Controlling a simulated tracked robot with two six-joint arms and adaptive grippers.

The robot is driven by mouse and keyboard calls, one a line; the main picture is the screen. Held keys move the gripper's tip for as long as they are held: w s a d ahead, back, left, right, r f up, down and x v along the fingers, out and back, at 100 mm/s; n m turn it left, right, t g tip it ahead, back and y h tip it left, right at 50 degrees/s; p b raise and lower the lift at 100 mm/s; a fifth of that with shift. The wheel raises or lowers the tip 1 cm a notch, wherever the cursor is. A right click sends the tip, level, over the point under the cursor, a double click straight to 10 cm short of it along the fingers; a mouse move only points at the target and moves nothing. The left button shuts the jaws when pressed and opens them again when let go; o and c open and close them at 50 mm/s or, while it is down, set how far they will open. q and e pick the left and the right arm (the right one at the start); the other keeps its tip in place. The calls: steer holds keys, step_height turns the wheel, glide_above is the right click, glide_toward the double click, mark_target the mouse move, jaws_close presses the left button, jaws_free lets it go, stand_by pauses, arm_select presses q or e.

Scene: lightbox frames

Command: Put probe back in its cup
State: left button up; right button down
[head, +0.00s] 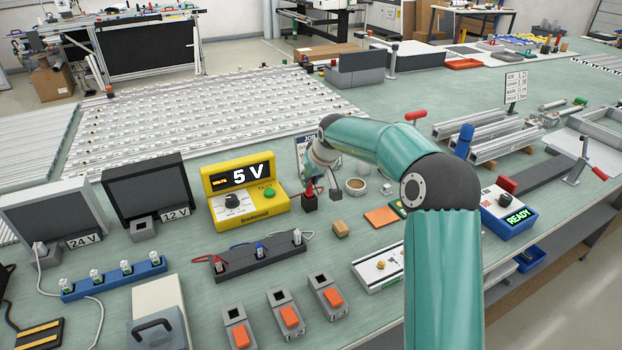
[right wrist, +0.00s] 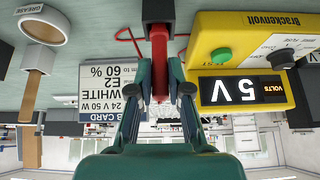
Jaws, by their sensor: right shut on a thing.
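My right gripper (head: 316,180) is low over the bench, right of the yellow 5 V meter. In the right wrist view, which is upside down, its fingers (right wrist: 159,72) are shut on a slim red probe (right wrist: 158,45). My left gripper is not in view.
The yellow meter (head: 243,225) reads 5 V close to the left of the gripper. A job card (right wrist: 82,108) stands behind. A round grease pot (head: 356,186) is to the right.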

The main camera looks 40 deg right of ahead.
steer(key=shift+f, duration=0.1)
steer(key=c, duration=1.1)
jaws_free()
steer(key=shift+s+r, duration=0.2)
steer(key=shift+r, duration=0.35)
steer(key=v, duration=1.1)
steer(key=shift+b, duration=0.45)
steer(key=shift+a, duration=0.1)
